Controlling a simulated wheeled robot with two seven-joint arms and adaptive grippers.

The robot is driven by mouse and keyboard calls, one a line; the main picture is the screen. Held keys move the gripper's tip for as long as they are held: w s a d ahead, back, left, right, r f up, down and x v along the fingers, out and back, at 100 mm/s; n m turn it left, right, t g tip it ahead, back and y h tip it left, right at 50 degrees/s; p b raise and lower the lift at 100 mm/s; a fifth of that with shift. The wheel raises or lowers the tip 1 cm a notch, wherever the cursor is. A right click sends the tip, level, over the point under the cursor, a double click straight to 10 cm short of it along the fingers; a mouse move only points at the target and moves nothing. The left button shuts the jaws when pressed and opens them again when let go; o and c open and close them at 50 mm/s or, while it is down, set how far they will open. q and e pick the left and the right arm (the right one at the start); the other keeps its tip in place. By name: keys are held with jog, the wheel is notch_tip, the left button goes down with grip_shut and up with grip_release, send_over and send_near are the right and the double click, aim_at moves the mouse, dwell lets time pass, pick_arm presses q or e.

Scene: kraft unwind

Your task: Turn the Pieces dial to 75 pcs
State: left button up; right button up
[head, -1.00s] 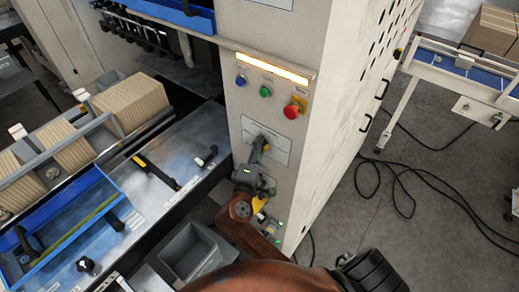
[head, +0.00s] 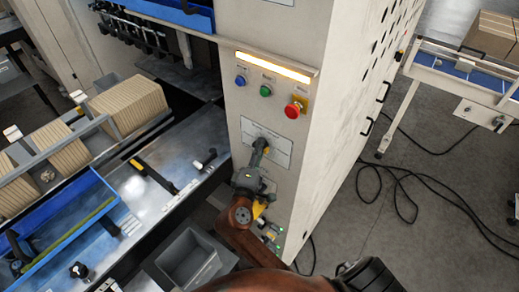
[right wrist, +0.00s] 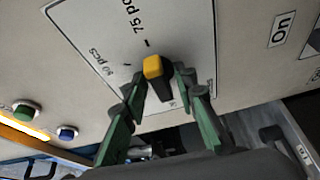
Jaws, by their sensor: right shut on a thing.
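The Pieces dial (right wrist: 160,80) is a black knob with a yellow end, on a white label plate (right wrist: 95,35) in the right wrist view. Its yellow end points roughly at the tick beside "75 pcs" (right wrist: 133,18). Another partly legible "pcs" label (right wrist: 103,62) lies to its left. My right gripper (right wrist: 158,88) is shut on the dial, one green finger on each side. In the head view my right gripper (head: 262,146) is against the plate (head: 280,152) and hides most of the dial. My left gripper is out of view.
Blue (head: 240,81), green (head: 265,90) and red (head: 293,110) buttons sit above the plate, under a lit strip. An "On" label (right wrist: 282,30) is right of the plate in the wrist view. A grey bin (head: 190,262) stands left of my arm. Cables lie on the right floor.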

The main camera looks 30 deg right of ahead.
jog(key=o, duration=1.2)
jog(key=shift+o, duration=0.2)
jog(key=o, duration=0.5)
jog(key=shift+c, duration=0.2)
jog(key=shift+a, duration=0.1)
jog(key=shift+s+a, duration=0.4)
jog(key=shift+a, duration=0.5)
jog(key=shift+s+a, duration=0.35)
jog(key=shift+a, duration=0.55)
jog(key=shift+s+a, duration=0.4)
jog(key=shift+a, duration=0.5)
